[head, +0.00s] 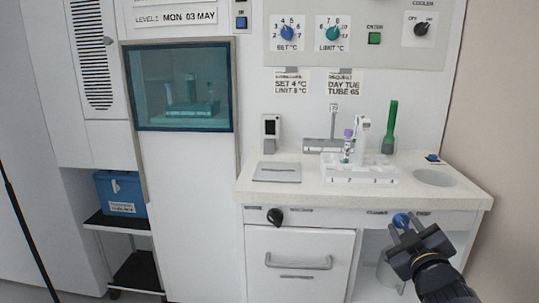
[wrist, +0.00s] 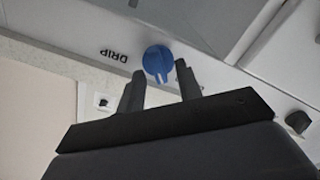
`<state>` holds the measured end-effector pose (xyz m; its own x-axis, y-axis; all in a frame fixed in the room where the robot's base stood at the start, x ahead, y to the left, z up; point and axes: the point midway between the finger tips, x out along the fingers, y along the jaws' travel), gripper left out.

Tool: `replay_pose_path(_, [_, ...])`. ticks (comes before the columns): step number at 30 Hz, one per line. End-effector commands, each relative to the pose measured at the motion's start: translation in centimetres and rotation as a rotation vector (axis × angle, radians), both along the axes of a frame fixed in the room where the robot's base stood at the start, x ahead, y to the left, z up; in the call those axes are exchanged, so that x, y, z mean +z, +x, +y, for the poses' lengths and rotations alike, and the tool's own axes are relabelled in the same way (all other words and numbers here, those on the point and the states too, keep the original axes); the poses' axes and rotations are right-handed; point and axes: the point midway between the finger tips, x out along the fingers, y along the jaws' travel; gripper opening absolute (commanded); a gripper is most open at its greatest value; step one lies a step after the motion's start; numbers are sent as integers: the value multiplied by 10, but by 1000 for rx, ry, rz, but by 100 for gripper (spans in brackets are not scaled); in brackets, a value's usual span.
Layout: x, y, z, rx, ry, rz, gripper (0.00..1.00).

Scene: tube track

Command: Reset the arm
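My gripper (head: 406,222) is at the lower right in the head view, in front of the counter's front panel. Its two dark fingers are apart, and it also shows in the wrist view (wrist: 159,68). A round blue knob (head: 401,219) is at the fingertips. In the wrist view the blue knob (wrist: 157,60) lies between and just beyond the tips, with a gap visible at the left finger; I cannot tell if the right finger touches it. The word DRIP is printed beside the knob. Nothing is held.
The counter (head: 250,186) carries a white tube rack (head: 358,180) with a purple-capped tube, a green tube (head: 390,128), a grey plate (head: 277,172) and a small display device (head: 270,133). A black knob (head: 275,217) is on the front panel's left. A blue box (head: 121,196) sits on a cart.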

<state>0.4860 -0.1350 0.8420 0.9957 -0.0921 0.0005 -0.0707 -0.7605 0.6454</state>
Motion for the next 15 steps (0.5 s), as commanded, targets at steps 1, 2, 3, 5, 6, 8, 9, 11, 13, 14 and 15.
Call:
replay_pose_path(1, [0,0,0,0,0,0,34])
replay_pose_path(2, [0,0,0,0,0,0,34])
replay_pose_path(3, [0,0,0,0,0,0,34])
replay_pose_path(5, [0,0,0,0,0,0,34])
replay_pose_path(6, [0,-1,0,0,-1,0,34])
replay_pose_path(8, [0,-3,0,-1,-3,0,34])
replay_pose_path(9, [0,-6,0,-1,-6,1,34])
replay_pose_path(11, [1,-11,0,-3,-13,1,34])
replay_pose_path(13, [2,-21,1,-3,-12,2,34])
replay_pose_path(14, [3,-26,1,-4,-12,1,34])
replay_pose_path(15, [3,-34,2,-5,-12,2,34])
